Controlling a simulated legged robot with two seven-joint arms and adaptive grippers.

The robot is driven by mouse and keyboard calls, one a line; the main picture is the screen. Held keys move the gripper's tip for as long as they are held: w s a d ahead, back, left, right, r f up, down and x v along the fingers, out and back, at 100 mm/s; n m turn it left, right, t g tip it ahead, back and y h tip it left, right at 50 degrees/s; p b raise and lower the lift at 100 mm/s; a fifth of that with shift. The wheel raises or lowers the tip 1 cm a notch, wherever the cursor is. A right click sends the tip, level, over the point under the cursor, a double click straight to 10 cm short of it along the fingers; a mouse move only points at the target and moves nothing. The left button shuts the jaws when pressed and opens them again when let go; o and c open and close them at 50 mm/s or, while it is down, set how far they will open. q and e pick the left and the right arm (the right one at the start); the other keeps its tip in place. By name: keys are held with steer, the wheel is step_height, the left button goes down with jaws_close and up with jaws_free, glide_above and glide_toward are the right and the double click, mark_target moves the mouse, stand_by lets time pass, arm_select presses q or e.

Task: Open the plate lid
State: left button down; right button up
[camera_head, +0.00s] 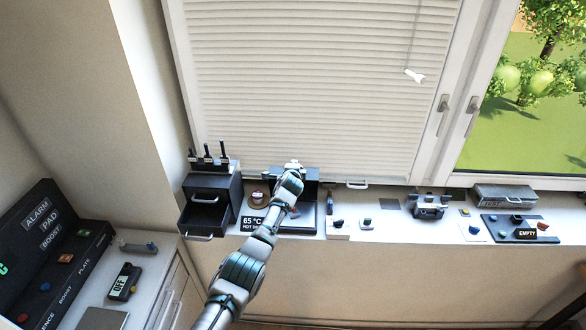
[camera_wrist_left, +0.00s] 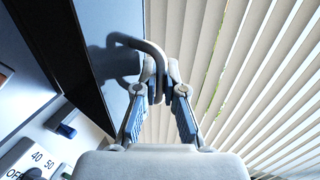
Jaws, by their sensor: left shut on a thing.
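The plate lid is a dark panel (camera_head: 312,174) at the back of the sill, raised and near upright behind the dark hot plate (camera_head: 306,221). A sign reading "65 °C HOT" sits at the plate's front left. In the left wrist view the lid (camera_wrist_left: 105,25) is a blue-grey panel with a grey looped handle (camera_wrist_left: 147,46). My left gripper (camera_wrist_left: 154,88) is shut on this handle. In the head view my left gripper (camera_head: 293,168) is at the lid's top edge and hides part of it. My right gripper is not in view.
An open drawer unit (camera_head: 208,207) with upright levers stands left of the plate. Small knobs and switches (camera_head: 338,224) line the sill to the right. Window blinds (camera_head: 310,80) hang close behind the lid. A dark control panel (camera_head: 50,245) stands at lower left.

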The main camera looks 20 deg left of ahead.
arm_select(q)
steer(key=shift+f, duration=0.1)
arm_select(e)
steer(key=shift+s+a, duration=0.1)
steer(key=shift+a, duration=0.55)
arm_select(q)
steer(key=c, duration=1.6)
jaws_free()
steer(key=shift+o, duration=0.2)
steer(key=shift+s+d+r, duration=0.2)
steer(key=shift+s+r, duration=0.05)
steer(key=shift+s, duration=0.35)
steer(key=v, duration=1)
steer(key=shift+s, duration=0.25)
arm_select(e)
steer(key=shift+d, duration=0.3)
